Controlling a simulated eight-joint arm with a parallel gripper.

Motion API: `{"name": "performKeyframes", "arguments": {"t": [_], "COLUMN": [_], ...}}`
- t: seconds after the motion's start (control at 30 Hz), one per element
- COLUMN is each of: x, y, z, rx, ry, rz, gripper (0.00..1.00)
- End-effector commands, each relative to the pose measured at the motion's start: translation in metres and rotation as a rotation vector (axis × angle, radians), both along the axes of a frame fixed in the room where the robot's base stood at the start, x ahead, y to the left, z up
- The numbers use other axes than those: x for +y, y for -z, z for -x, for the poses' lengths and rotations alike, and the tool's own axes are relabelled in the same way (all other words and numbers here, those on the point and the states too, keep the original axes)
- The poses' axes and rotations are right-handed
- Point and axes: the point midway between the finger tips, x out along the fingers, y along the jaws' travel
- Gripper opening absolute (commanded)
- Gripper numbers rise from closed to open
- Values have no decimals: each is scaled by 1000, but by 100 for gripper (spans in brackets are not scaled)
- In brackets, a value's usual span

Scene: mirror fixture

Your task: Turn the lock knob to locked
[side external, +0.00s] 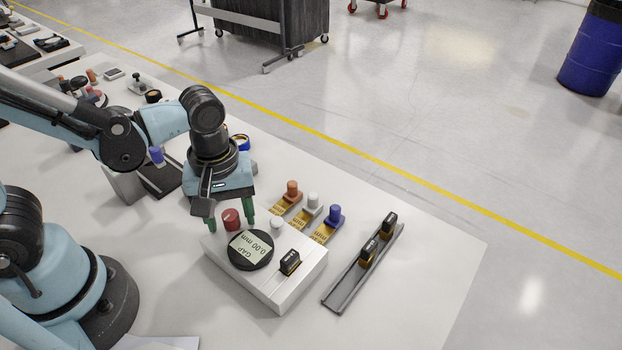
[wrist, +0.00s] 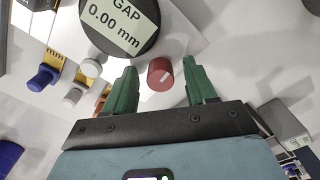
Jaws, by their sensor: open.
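A white fixture box (side external: 285,295) carries a round black gauge (side external: 250,251) reading "GAP 0.00 mm"; the gauge also shows in the wrist view (wrist: 122,18). A red knob (side external: 231,219) with a pale line on its face sits beside the gauge at the box's left corner. It appears to be the lock knob; no lock label is readable. In the wrist view the red knob (wrist: 159,74) lies between the green fingertips, with a gap on each side. My gripper (side external: 222,215) is open, pointing down around the knob; it also shows in the wrist view (wrist: 159,66).
A white knob (side external: 277,225) and a black block (side external: 290,262) are on the box. Orange (side external: 292,190), white (side external: 313,202) and blue (side external: 333,215) pegs stand behind it. A grey rail (side external: 345,285) with black blocks lies right. The table's front right is clear.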

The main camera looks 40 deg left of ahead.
Motion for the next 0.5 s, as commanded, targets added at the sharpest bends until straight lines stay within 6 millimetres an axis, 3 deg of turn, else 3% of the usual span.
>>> {"name": "performKeyframes", "arguments": {"t": [0.17, 0.5], "x": [0, 0], "y": [0, 0], "z": [0, 0], "rx": [0, 0], "ry": [0, 0], "rz": [0, 0], "gripper": [56, 5]}}
